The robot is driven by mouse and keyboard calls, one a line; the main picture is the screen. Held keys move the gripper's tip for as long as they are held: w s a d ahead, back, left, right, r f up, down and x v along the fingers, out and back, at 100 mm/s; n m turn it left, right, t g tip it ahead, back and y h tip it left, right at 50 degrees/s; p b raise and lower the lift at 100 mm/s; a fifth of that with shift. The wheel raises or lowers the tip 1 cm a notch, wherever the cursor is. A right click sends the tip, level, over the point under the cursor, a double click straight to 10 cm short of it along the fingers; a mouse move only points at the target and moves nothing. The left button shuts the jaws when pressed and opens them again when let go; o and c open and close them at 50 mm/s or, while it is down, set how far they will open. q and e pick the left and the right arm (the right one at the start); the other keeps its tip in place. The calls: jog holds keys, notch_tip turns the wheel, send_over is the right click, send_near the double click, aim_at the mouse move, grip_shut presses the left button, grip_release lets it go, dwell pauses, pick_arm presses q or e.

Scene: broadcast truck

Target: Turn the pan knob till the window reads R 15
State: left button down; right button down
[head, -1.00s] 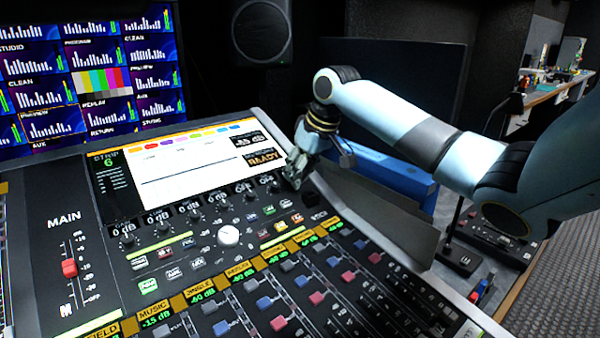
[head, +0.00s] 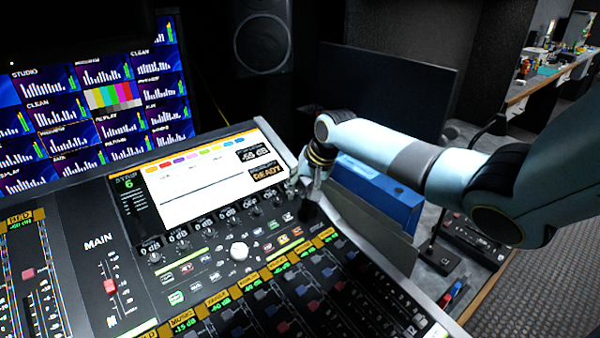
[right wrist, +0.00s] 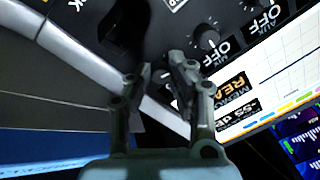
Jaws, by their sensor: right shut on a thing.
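My right gripper (head: 303,194) is at the far right end of the row of small black knobs on the mixing desk (head: 215,255). In the right wrist view its fingers (right wrist: 161,68) are shut on a dark knob (right wrist: 161,77) at the end of that row, which the fingers mostly hide. I take it as the pan knob, but no pan label can be read. Its window is hidden or too small to read. A neighbouring knob (right wrist: 207,39), free of the gripper, has a window reading OFF (right wrist: 216,56). My left gripper is not in view.
The desk screen (head: 205,180) stands just behind the knobs. A blue box (head: 375,190) is right of the desk, and a monitor wall (head: 90,100) is at the left.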

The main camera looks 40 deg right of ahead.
jog(key=shift+m+p, duration=1.7)
jog(key=c, duration=1.2)
grip_release()
jog(key=shift+r, duration=0.1)
jog(key=v, duration=1.1)
jog(key=shift+s+a+r, duration=0.2)
jog(key=shift+s+r, duration=0.1)
jog(key=shift+s, duration=0.05)
